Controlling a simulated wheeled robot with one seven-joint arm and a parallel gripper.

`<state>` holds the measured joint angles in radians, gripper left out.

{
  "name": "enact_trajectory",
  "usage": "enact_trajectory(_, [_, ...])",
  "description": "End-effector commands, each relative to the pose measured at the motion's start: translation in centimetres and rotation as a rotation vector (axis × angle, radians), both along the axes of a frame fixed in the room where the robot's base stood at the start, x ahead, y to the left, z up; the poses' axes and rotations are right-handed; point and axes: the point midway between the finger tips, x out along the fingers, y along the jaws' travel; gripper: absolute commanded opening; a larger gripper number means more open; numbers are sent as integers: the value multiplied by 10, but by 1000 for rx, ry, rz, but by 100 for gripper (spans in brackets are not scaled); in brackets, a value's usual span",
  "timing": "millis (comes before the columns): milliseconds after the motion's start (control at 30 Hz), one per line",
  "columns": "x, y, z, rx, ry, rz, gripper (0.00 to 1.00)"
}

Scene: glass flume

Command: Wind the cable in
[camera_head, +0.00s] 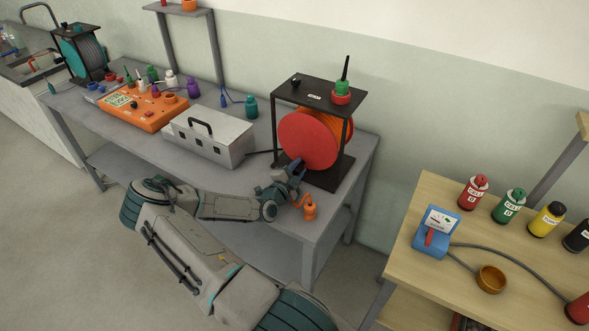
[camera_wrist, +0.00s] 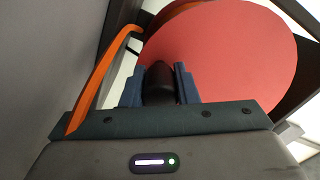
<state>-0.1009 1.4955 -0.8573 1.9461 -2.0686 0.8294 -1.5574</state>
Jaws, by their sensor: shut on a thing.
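The cable reel (camera_head: 306,142) has a red disc side and orange cable wound behind it, in a black frame on the grey bench. The red disc (camera_wrist: 225,50) fills much of the wrist view. My gripper (camera_head: 294,168) is at the lower front of the disc. In the wrist view its blue fingers (camera_wrist: 160,86) are shut on a black handle (camera_wrist: 158,80) in front of the disc. A loose orange cable (camera_wrist: 102,75) runs along the left there. The cable's orange end piece (camera_head: 309,211) is at the bench's front edge, beside my wrist.
A grey metal box (camera_head: 208,138) and an orange panel (camera_head: 145,108) stand left of the reel on the bench (camera_head: 345,185). A second, teal reel (camera_head: 78,50) is at the far left. A wooden table (camera_head: 435,280) with bottles and a blue meter (camera_head: 437,232) stands right.

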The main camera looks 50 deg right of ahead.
Motion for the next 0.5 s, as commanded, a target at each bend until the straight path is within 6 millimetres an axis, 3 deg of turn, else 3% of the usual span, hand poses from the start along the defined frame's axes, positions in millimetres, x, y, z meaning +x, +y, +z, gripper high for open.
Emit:
enact_trajectory(133, [-2, 1, -3, 5, 1, -4, 0])
enact_trajectory(167, [-2, 1, -3, 6, 0, -4, 36])
enact_trajectory(200, [-2, 1, -2, 5, 0, -4, 47])
enact_trajectory(500, [1, 2, -1, 2, -1, 1, 49])
